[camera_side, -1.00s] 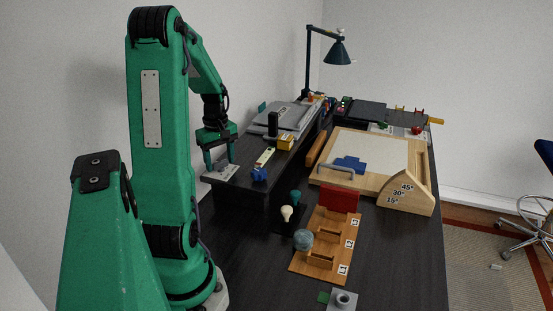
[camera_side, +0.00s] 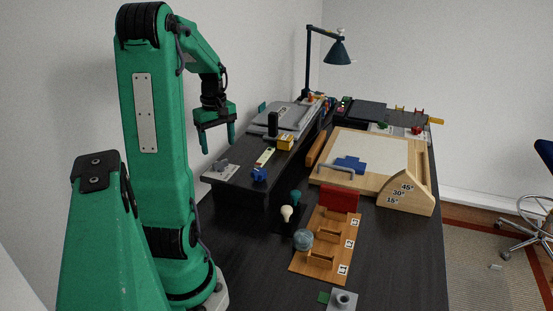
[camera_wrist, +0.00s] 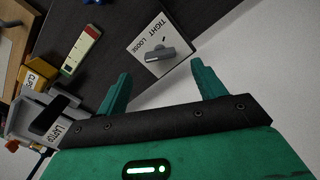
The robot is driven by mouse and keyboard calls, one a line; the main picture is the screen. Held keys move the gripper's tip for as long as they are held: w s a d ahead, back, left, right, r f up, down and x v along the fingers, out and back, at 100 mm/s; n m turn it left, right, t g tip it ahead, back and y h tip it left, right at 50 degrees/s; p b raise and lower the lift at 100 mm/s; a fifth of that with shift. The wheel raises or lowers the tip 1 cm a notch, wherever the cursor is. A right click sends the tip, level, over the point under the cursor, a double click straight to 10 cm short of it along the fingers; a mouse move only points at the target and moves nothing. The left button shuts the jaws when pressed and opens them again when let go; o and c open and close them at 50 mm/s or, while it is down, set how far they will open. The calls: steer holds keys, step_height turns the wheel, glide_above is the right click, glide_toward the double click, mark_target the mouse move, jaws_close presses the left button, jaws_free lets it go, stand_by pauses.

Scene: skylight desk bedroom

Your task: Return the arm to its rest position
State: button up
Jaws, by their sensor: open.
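My gripper (camera_side: 218,140) is in the air above the left end of the raised dark shelf in the side view. Its two green fingers are apart with nothing between them. In the wrist view my gripper (camera_wrist: 160,85) shows both fingertips spread. Beyond them lies a white plate marked TIGHT and LOOSE with a grey knob (camera_wrist: 160,55). The grey knob also shows in the side view (camera_side: 221,165), below the fingers and apart from them.
A blue object (camera_side: 259,174) and a yellow block (camera_side: 285,142) sit on the shelf. A wooden angled board (camera_side: 385,150), a wooden rack with a red panel (camera_side: 340,198) and a desk lamp (camera_side: 338,54) stand to the right. The wall is behind my arm.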

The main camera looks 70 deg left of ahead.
steer(key=shift+r, duration=0.85)
steer(key=shift+w+d, duration=0.1)
steer(key=shift+d, duration=0.05)
steer(key=w+d+r+m+t+y, duration=0.1)
steer(key=w+d+r+m+t, duration=0.2)
steer(key=d+m, duration=0.65)
steer(key=w+d+r+m, duration=0.2)
steer(key=w+d+m, duration=0.3)
steer(key=d, duration=0.9)
steer(key=s+d+m+t+h, duration=0.1)
steer(key=s+d+m+t, duration=0.1)
steer(key=d+m, duration=0.4)
steer(key=s+d, duration=0.1)
steer(key=d, duration=0.2)
steer(key=shift+d+m, duration=0.25)
steer(key=shift+m, duration=0.1)
